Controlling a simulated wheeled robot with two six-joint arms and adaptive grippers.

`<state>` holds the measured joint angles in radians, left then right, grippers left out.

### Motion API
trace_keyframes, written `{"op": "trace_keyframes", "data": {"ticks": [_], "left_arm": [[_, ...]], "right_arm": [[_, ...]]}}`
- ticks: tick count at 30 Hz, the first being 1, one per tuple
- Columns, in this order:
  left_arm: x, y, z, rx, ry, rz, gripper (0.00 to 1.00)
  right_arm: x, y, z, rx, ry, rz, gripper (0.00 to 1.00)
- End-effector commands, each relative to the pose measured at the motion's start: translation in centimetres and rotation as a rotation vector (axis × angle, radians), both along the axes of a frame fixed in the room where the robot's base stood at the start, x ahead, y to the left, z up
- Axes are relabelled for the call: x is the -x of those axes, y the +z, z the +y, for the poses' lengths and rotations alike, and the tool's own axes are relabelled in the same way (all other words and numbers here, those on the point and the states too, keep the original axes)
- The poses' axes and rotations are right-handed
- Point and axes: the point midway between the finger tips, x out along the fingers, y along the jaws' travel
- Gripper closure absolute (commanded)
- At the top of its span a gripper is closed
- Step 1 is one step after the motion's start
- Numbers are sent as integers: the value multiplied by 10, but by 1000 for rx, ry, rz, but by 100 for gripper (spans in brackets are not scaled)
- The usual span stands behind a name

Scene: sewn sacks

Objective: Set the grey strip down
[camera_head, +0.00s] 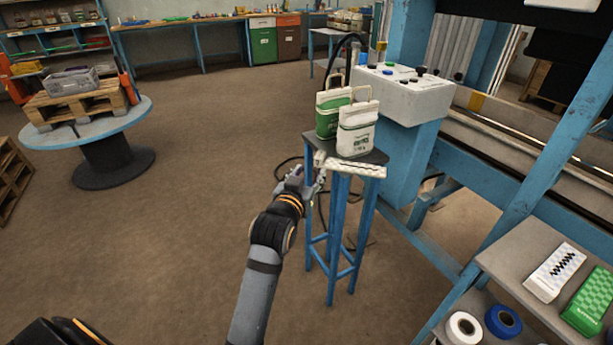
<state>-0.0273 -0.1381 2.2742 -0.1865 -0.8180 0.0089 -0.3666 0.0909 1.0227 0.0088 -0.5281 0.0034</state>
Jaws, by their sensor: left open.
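A pale grey-white strip (352,168) lies along the front edge of the top of a blue-legged stool (372,157). Its left end is close to my left gripper. My left gripper (318,181) is open, at the left front corner of the stool top, just below and beside the strip's end. Whether a fingertip touches the strip is too small to tell. A white sack (356,130) and a green sack (328,120), both with handles, stand upright on the stool behind the strip. My right gripper is out of view.
A blue machine with a white control box (405,93) stands right behind the stool. A shelf (510,262) with white and green packs and thread spools is at lower right. A round table (135,112) holds a pallet and crate at left. Open floor (190,200) lies left.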

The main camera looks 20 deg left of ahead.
Motion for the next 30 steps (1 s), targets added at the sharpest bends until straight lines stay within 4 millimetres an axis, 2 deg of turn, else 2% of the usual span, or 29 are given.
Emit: {"op": "trace_keyframes", "data": {"ticks": [3,6,16,17,19,20,22,23,24,25,26,27,28,29,30], "left_arm": [[15,2,-2,4,1,1,54],[20,3,-2,1,1,0,54],[20,3,-2,0,1,0,54],[19,1,-2,0,0,4,54],[15,-18,-5,-3,-9,38,54],[13,-34,-8,-6,-17,66,54],[7,-89,-14,-12,-41,164,54],[6,-120,-17,-16,-53,216,54],[9,-167,-20,-18,-70,295,54],[14,-202,-22,-20,-80,355,54],[22,-238,-23,-21,-91,417,54],[36,-284,-22,-21,-101,495,54],[50,-317,-22,-20,-107,555,54],[65,-350,-20,-20,-113,613,54],[89,-392,-17,-19,-118,692,54]], "right_arm": [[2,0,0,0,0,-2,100],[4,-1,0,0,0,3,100],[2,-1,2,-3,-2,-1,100],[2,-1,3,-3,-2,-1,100],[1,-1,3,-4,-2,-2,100],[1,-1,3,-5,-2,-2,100],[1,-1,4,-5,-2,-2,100],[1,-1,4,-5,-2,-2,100],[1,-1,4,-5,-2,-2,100],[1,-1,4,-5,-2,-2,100],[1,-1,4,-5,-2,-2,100],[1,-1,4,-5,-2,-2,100],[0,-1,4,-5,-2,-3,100],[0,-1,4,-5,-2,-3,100],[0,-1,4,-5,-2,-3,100]]}}
